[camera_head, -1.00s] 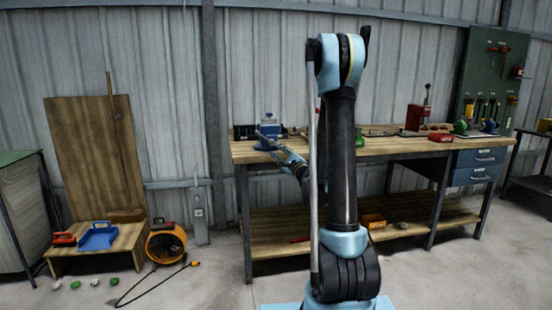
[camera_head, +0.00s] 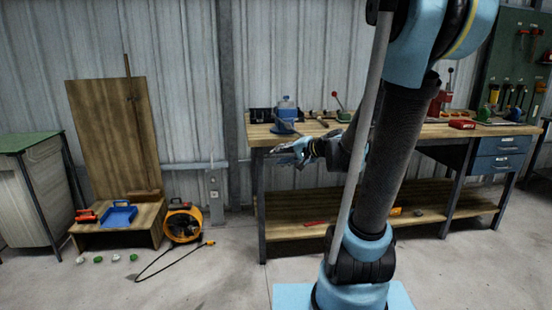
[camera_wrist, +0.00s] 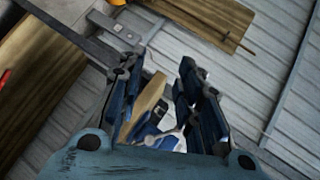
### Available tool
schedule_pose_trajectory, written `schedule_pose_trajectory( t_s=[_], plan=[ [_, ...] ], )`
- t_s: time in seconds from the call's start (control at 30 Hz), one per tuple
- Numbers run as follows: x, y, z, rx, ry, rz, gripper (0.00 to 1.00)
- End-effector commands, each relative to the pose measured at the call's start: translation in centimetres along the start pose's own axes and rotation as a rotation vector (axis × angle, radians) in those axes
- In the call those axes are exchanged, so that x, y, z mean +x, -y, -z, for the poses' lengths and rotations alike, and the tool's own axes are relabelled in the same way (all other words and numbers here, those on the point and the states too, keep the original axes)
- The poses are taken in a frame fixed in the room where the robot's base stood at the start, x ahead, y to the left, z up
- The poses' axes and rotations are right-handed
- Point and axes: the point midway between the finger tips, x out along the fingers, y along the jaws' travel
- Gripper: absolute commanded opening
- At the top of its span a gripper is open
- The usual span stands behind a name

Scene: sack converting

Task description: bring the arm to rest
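My gripper (camera_head: 290,153) is in front of the left end of the workbench (camera_head: 258,134), just below its top in the head view. It points to the left. In the wrist view my gripper (camera_wrist: 163,78) has its two dark blue fingers apart, with a clear gap between them. Wood and blue shapes show low between the fingers; I cannot tell what they are. In the head view nothing is seen hanging from the gripper. My arm is bent and leans right, covering part of the bench.

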Motion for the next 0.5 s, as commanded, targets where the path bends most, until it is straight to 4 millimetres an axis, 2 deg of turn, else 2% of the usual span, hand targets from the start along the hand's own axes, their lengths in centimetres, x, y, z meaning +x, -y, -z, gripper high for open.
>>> schedule_pose_trajectory(
  t_s=[0.03,0.2,0.5],
  plan=[
    [-0.8,-0.8,-1.1,-0.034,0.018,-0.042,0.33],
    [-3.3,-3.9,-4.3,-0.153,0.081,-0.196,0.33],
    [-9.2,-10.3,-9.0,-0.332,0.195,-0.483,0.33]
  ],
)
